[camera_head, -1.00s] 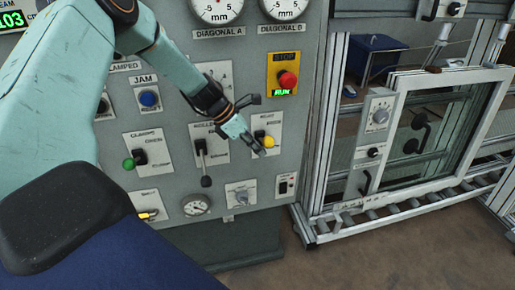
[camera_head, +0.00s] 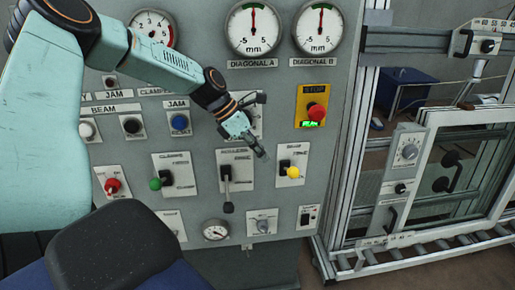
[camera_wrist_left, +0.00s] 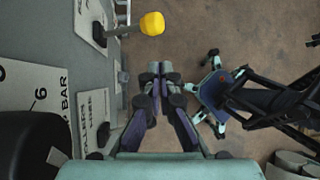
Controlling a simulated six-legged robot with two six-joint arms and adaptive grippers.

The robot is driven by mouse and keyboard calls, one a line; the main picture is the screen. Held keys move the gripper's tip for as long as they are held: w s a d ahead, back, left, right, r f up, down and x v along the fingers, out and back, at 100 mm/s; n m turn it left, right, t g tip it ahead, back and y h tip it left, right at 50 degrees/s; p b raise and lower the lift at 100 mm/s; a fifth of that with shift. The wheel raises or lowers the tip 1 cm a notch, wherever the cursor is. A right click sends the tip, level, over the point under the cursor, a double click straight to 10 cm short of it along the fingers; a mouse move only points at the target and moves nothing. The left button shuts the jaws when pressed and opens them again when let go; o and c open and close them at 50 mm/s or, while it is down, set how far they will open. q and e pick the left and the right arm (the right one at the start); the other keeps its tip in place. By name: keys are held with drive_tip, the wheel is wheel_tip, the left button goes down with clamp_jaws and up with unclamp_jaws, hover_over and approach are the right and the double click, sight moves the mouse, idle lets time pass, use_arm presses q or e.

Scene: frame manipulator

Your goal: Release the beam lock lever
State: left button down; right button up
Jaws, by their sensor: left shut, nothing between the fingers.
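Several levers sit on the grey panel (camera_head: 215,80), and their labels are too small to read surely. A red-knobbed lever (camera_head: 113,185) is at the left, below a strip marked BEAM; I cannot tell if it is the beam lock lever. A green-knobbed lever (camera_head: 156,183), a long black lever (camera_head: 227,190) and a yellow-knobbed lever (camera_head: 292,172) follow to the right. My left gripper (camera_head: 262,153) is shut and empty, in front of the panel between the black and yellow levers. In the left wrist view its shut fingertips (camera_wrist_left: 160,70) are apart from the yellow knob (camera_wrist_left: 152,24). My right gripper is not in view.
A red stop button (camera_head: 317,112) sits above a small green display that seems to read BEAM. Gauges (camera_head: 252,28) line the panel top. A framed window unit (camera_head: 460,160) on rollers stands to the right.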

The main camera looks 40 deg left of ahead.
use_arm(q)
drive_tip(key=shift+v, duration=0.8)
